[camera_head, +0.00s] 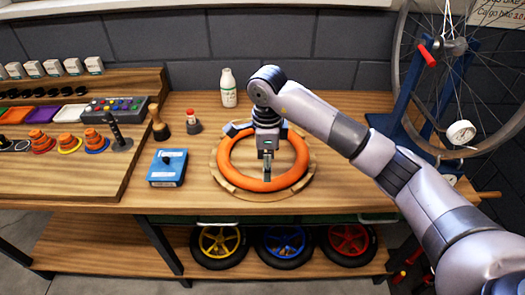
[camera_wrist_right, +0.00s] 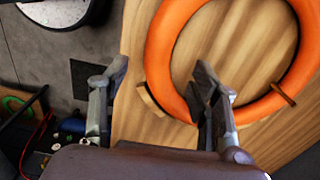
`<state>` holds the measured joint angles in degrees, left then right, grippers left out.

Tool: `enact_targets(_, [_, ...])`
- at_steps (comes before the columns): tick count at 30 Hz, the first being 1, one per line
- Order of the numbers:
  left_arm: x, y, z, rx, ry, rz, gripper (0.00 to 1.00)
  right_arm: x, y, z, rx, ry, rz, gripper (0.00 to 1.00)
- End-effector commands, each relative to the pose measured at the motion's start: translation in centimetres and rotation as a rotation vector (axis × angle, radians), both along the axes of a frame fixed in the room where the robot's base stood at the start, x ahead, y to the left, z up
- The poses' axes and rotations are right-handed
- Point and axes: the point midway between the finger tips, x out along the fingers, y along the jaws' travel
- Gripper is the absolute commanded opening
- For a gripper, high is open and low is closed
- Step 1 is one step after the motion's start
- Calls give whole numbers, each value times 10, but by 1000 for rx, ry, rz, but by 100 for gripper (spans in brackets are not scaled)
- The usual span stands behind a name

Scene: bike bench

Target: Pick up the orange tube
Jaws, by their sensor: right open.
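The orange tube (camera_head: 240,175) is a thick ring lying flat on a round wooden stand (camera_head: 216,178) on the workbench. My right gripper (camera_head: 266,172) comes in from the right and points down over the ring, near its front part in the head view. In the right wrist view my right gripper (camera_wrist_right: 158,82) is open, and part of the orange tube (camera_wrist_right: 162,50) shows between its fingertips. The right finger overlaps the tube's inner edge in the picture; I cannot tell whether it touches. My left gripper is not in view.
A blue box (camera_head: 167,168) lies left of the stand. A white bottle (camera_head: 228,88) stands behind it, beside the grey wall. A bicycle wheel in a blue truing stand (camera_head: 398,110) is at right. Several small wheels (camera_head: 220,243) sit on the lower shelf. A stepped rack (camera_head: 60,185) fills the left.

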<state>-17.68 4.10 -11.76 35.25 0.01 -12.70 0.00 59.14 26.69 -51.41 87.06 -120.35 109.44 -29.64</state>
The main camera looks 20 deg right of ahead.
Motion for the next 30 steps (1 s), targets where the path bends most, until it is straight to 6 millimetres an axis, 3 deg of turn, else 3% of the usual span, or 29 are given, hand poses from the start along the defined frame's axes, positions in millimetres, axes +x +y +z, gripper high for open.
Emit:
enact_targets(6, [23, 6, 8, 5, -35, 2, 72, 0, 1, -21, 1, 1, 0, 57])
enact_targets(11, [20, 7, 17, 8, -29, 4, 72, 0, 2, -35, 2, 5, -2, 57])
enact_targets(18, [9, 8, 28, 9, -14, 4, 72, 1, 2, -69, 2, 3, -2, 57])
enact_targets(26, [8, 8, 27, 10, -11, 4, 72, 2, 2, -75, 2, -1, -1, 57])
enact_targets(30, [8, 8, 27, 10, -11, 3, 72, 2, 2, -75, 2, -1, -1, 49])
